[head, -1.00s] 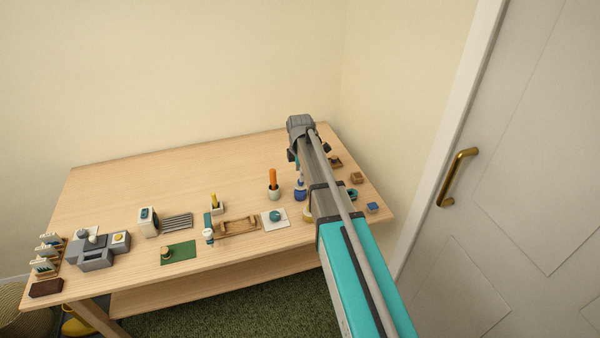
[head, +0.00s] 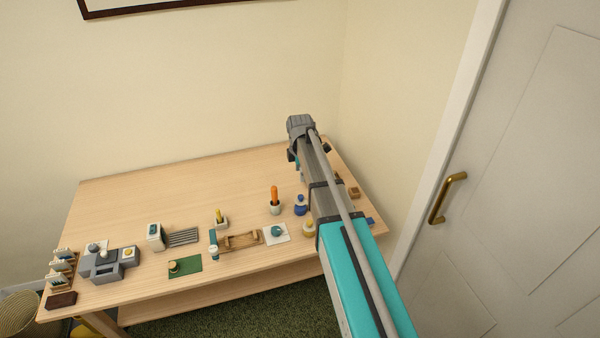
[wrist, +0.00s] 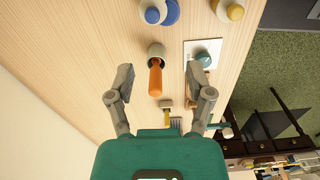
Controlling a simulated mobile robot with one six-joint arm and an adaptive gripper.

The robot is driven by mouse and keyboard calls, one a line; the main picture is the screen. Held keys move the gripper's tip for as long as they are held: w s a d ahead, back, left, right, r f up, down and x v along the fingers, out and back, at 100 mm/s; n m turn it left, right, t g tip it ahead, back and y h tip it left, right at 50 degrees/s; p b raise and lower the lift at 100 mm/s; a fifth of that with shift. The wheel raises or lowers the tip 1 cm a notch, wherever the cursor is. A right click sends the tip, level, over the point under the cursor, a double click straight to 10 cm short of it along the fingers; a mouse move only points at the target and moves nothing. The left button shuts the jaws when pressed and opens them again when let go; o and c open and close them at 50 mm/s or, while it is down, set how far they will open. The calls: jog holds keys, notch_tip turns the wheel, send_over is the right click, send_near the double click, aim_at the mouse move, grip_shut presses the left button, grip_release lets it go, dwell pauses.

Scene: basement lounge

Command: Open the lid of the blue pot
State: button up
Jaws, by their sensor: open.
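The blue pot (head: 300,207) stands upright on the wooden table, just left of my arm in the head view, with its lid on.
A white cup with an orange handle (wrist: 156,80) appears between my fingers in the wrist view. A yellow pot (head: 308,229) and a teal-topped item on a white square (head: 276,232) stand near the blue pot. The table's back left is clear.

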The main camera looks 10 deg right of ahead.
jog(key=s+a+f+m+b, duration=0.1)
jog(key=s+f+m+b, duration=0.1)
jog(key=s+m, duration=1.6)
jog(key=shift+s+a+b, duration=0.3)
jog(key=shift+s+b, duration=0.1)
jog(key=shift+s, duration=3.1)
notch_tip(320, 180, up, 4)
jog(key=n+p, duration=0.4)
jog(key=n, duration=1)
send_over(300, 195)
jog(key=shift+s+f, duration=0.1)
jog(key=shift+f, duration=0.1)
jog(key=shift+f, duration=0.15)
notch_tip(300, 195, down, 14)
jog(key=b, duration=1.4)
jog(key=shift+r, duration=0.25)
